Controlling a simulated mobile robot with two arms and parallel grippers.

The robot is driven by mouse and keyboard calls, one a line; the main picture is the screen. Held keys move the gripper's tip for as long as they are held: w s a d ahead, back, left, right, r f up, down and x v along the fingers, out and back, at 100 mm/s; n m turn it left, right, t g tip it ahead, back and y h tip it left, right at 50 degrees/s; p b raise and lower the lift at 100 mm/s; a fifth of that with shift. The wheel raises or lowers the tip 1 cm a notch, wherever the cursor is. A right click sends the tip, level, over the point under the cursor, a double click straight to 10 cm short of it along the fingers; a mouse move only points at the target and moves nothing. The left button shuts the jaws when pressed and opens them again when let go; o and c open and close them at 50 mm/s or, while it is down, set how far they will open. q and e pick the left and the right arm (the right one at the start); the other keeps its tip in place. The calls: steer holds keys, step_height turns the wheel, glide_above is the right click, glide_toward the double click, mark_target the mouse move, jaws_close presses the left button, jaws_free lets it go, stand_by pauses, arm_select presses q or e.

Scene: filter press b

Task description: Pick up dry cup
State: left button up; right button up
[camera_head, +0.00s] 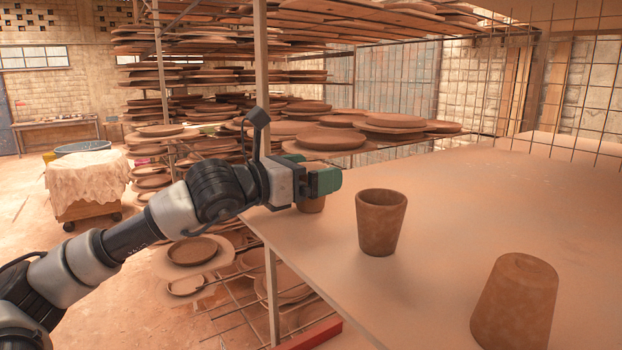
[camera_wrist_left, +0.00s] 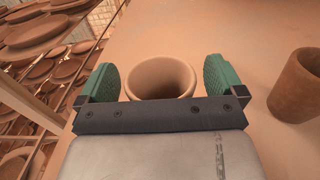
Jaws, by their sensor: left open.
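Three brown clay cups stand on the table. One cup (camera_head: 312,204) is at the table's left edge, mostly hidden behind my left gripper (camera_head: 322,180) in the head view. In the left wrist view this cup (camera_wrist_left: 160,78) is upright with its mouth showing, between the two green fingers of my left gripper (camera_wrist_left: 162,85). The gripper is open, with a gap visible on both sides of the cup. A second cup (camera_head: 380,222) stands upright at the middle; it also shows at the right of the left wrist view (camera_wrist_left: 298,88). A third cup (camera_head: 515,302) is upside down at the front right. My right gripper is out of view.
The table (camera_head: 450,200) is clear around and behind the cups. Racks stacked with clay plates (camera_head: 330,138) stand behind and beside its left edge. A wire grid (camera_head: 560,90) rises at the back right. A cloth-covered cart (camera_head: 88,180) stands at the far left.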

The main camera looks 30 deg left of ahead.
arm_select(q)
steer(key=shift+s, duration=0.1)
steer(key=shift+c, duration=0.8)
steer(key=c, duration=0.7)
steer(key=shift+c, duration=0.6)
steer(key=shift+r, duration=0.15)
